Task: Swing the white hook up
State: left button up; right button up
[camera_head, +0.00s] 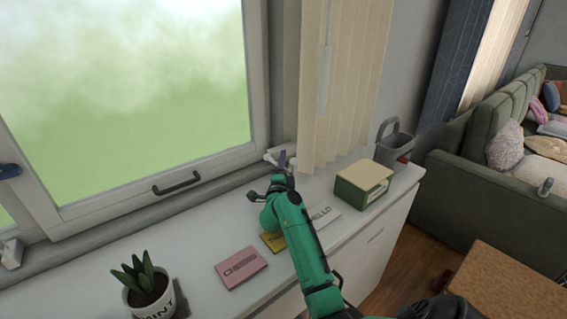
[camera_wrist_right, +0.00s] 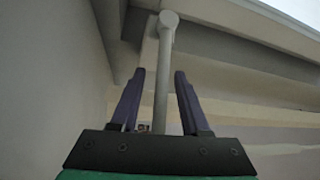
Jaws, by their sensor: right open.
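The white hook (camera_head: 270,157) is a small pale piece at the lower right corner of the window frame, partly hidden behind my right gripper (camera_head: 283,160) in the head view. In the right wrist view, the hook appears as a pale rod with a round end (camera_wrist_right: 168,18), running down between the two purple fingers of my right gripper (camera_wrist_right: 155,74). The gripper is open, with one finger on each side of the rod and visible gaps beside it. Whether either finger touches it cannot be told. My left gripper is not in view.
Beige vertical blinds (camera_head: 340,85) hang right beside my right gripper. The window (camera_head: 120,90) has a dark handle (camera_head: 177,183).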

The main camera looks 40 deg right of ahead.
jog(key=shift+w+d, duration=0.1)
jog(key=shift+r, duration=0.1)
jog(key=shift+c, duration=0.3)
grip_shut()
dwell(1.0)
